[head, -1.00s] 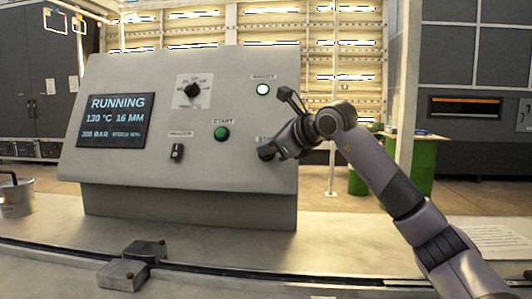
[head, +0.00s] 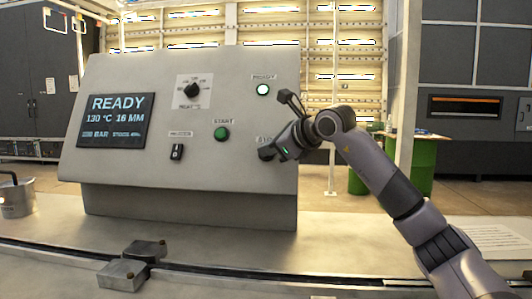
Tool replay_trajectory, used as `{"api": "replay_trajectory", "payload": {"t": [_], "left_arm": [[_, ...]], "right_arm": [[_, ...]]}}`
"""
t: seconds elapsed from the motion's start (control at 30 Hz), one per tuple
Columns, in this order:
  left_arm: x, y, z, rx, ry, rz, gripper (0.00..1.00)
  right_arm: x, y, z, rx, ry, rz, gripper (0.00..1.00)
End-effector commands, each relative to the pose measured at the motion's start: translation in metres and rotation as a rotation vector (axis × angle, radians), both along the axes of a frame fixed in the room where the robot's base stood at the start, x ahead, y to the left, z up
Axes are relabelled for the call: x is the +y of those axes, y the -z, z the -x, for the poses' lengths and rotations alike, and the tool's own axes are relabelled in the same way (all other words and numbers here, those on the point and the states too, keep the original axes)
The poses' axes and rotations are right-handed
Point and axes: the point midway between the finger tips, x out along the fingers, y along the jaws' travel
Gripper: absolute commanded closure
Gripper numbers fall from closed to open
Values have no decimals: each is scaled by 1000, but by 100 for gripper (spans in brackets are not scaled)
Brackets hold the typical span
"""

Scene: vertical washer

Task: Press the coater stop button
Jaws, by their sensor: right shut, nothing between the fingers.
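The grey control panel (head: 140,170) stands on the bench, with a screen (head: 115,120) reading READY, 130 °C, 16 MM. A green START button (head: 221,134) is at its middle right. A label (head: 263,140) starting with "STO" shows partly below and right of it; the stop button itself is hidden behind my right gripper. My right gripper (head: 268,153) is shut, with its fingertips at the panel face by that label. Whether they touch the button I cannot tell. My left gripper is not in view.
The panel also has a lit READY lamp (head: 263,89), a rotary knob (head: 193,90) and a black switch (head: 176,152). A metal pot (head: 17,198) stands at the left. Small metal blocks (head: 122,274) lie in front. Green drums (head: 423,165) stand behind my right arm.

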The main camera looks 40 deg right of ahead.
Motion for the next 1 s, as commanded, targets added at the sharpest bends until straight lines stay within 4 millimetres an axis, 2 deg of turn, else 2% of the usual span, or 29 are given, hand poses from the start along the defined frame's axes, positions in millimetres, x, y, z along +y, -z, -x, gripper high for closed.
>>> {"api": "replay_trajectory", "payload": {"t": [0.37,0.73,1.0], "left_arm": [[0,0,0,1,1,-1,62],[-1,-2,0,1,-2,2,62],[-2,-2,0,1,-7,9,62]], "right_arm": [[-1,1,0,3,3,1,100],[11,-7,9,1,1,3,100],[12,-7,10,1,2,1,100]]}}
